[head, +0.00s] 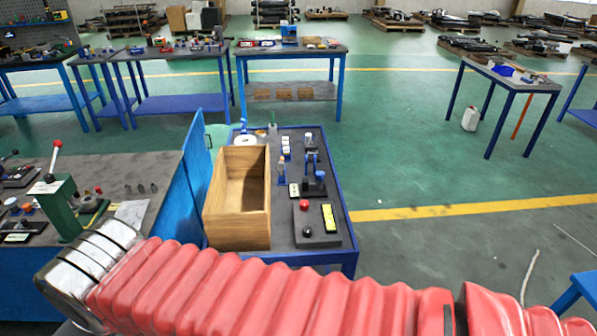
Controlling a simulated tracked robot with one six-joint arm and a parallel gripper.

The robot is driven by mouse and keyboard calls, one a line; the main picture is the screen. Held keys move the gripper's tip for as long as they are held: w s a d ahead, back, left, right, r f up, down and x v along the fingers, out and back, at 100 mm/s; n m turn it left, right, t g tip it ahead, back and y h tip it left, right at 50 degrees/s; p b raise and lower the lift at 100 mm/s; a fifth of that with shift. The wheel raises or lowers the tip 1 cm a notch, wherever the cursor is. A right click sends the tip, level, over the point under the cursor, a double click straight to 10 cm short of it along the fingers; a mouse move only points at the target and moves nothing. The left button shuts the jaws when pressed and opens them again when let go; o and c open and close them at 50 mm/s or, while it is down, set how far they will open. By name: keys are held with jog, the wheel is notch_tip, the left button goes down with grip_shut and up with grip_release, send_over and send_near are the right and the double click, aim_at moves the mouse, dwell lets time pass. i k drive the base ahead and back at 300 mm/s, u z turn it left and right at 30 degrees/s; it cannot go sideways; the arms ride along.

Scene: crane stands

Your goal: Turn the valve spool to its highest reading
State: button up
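I cannot tell for certain which part is the valve spool. A dark panel (317,236) stands at the near right of the blue-framed table, with a red knob (304,205) and a yellow-green marked strip (329,217) on top. The strip is too small to read. Behind it stands a dark fixture with a blue upright part (313,163) and a small pale label (294,190). My gripper is not in view. My red ribbed arm cover crosses the bottom of the head view, in front of the table.
An open wooden box (238,240) fills the table's left side, next to a blue upright panel (197,165). A white roll (245,140) and small parts lie behind it. The left bench carries a green lever device (64,205). Open green floor lies to the right.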

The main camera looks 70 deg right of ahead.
aim_at(320, 174)
jog(key=u, duration=1.45)
jog(key=k, duration=1.65)
jog(key=z, duration=0.95)
